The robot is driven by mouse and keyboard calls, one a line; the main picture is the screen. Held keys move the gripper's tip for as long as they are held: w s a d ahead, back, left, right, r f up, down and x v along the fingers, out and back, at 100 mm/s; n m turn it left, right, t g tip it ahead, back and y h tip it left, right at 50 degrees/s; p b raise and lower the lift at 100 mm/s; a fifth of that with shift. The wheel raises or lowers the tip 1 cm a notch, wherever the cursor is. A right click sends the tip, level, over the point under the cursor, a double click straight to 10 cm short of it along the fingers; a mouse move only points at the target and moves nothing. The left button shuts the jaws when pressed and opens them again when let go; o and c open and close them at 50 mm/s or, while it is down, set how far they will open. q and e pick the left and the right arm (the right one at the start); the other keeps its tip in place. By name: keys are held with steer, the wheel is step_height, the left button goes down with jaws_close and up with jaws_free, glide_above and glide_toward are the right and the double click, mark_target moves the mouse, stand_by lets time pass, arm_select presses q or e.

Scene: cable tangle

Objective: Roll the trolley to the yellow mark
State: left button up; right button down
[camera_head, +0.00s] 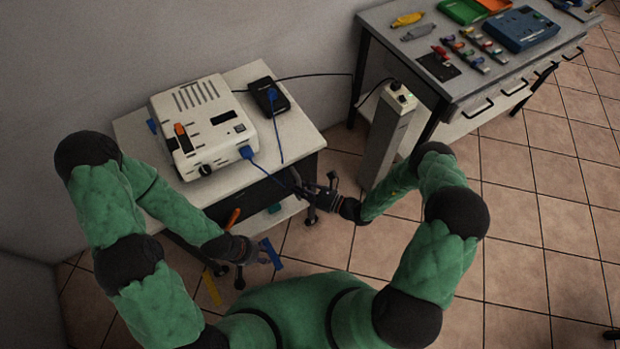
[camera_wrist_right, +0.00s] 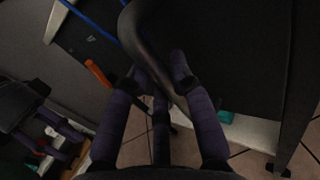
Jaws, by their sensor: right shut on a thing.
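The trolley (camera_head: 137,136) has a pale top and stands against the wall at left, with castors below. Its dark curved handle (camera_wrist_right: 148,42) fills the upper middle of the right wrist view. My right gripper (camera_head: 318,190) is at the trolley's right front corner, its fingers (camera_wrist_right: 162,90) shut around this handle. My left gripper (camera_head: 266,254) hangs low in front of the trolley, apart from it. Its fingers look spread and empty, also in the right wrist view (camera_wrist_right: 62,138). The yellow mark (camera_head: 212,289) is a strip on the floor at the trolley's front left, partly hidden.
A white device (camera_head: 205,120) and a black box (camera_head: 268,97) with blue cables sit on the trolley. A black cable runs to a grey pillar (camera_head: 385,140) at right. A blue strip (camera_head: 271,252) lies near my left gripper. A workbench (camera_head: 455,85) stands at back right. Tiled floor lies open at right.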

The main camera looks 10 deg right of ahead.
steer(key=s+a+p, duration=0.1)
steer(key=s+a, duration=0.2)
steer(key=a, duration=0.5)
steer(key=shift+s+a+p, duration=0.15)
steer(key=shift+a+p, duration=0.05)
steer(key=shift+p, duration=0.2)
steer(key=c, duration=1.2)
jaws_free()
steer(key=shift+a, duration=0.1)
steer(key=shift+o, duration=0.8)
steer(key=v, duration=1.2)
